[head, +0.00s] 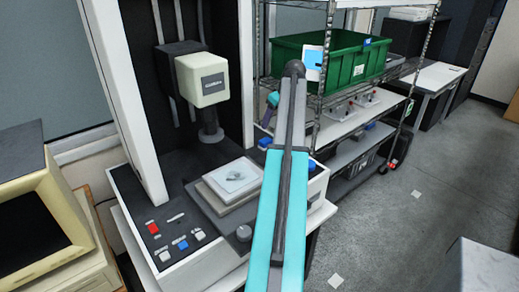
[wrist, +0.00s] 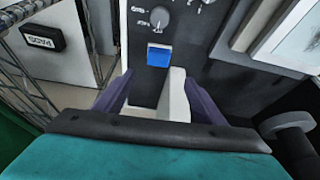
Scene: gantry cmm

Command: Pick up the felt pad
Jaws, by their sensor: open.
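I cannot make out a felt pad for certain in either view. In the wrist view my gripper (wrist: 158,92) is open, its two purple fingers apart with nothing held between them. Just beyond the fingertips is a small blue square piece (wrist: 158,56) on the dark panel of the measuring machine; I cannot tell whether it is a pad or a button. A blue patch (head: 312,166) also shows at the machine's right edge in the head view.
The measuring machine's stage (head: 215,205) carries a small grey part (head: 235,178) beneath the probe head (head: 202,80). A wire rack with a green bin (head: 345,68) stands behind my arm. A beige monitor (head: 50,210) is at left.

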